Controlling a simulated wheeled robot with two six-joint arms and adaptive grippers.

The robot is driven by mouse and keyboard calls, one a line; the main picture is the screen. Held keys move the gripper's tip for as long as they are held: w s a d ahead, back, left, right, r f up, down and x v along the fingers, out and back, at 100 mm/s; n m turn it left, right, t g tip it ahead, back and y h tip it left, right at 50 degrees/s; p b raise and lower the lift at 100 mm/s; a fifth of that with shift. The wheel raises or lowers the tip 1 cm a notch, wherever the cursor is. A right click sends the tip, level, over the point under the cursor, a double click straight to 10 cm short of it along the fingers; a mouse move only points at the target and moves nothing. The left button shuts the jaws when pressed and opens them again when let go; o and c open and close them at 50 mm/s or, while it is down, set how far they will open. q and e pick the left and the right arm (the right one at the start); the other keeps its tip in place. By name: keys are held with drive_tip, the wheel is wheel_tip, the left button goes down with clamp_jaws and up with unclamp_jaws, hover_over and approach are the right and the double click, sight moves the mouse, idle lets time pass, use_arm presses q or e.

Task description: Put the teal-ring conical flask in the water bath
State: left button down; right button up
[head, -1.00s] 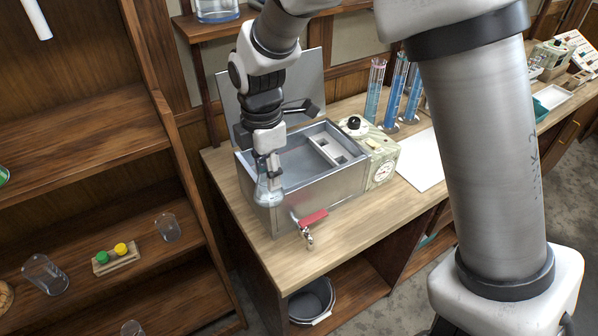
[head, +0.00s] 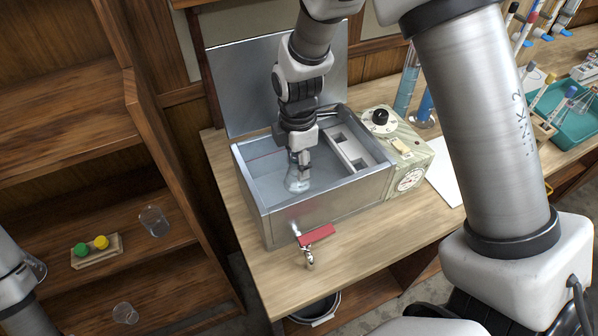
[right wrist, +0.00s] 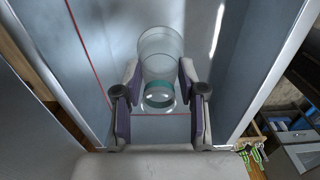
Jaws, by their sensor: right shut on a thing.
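The teal-ring conical flask (head: 297,184) is clear glass. My right gripper (head: 301,163) is shut on its neck from above. In the right wrist view the flask (right wrist: 160,50) points its body away from me, and the teal ring (right wrist: 160,85) sits between the two fingers (right wrist: 160,100). The water bath (head: 335,207) is an open metal tank with its lid raised behind. The flask hangs within the tank's walls, in the open left part. I cannot tell whether its base touches the floor of the bath. My left gripper is out of view; only part of that arm shows at lower left.
A white rack with square holes (head: 352,152) fills the bath's right side. A control box with a black knob (head: 405,150) adjoins it. A red-handled tap (head: 316,235) juts out in front. The raised lid (head: 270,85) stands behind. Shelves (head: 75,140) are at left.

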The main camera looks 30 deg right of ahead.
wheel_tip(320, 180, down, 3)
drive_tip(key=shift+d+f, duration=0.1)
drive_tip(key=shift+f, duration=0.2)
drive_tip(key=o, duration=1.2)
drive_tip(key=shift+f, duration=0.1)
wheel_tip(320, 180, up, 12)
drive_tip(key=shift+f+b, duration=0.25)
drive_tip(key=shift+b, duration=0.4)
drive_tip(key=shift+r, duration=0.4)
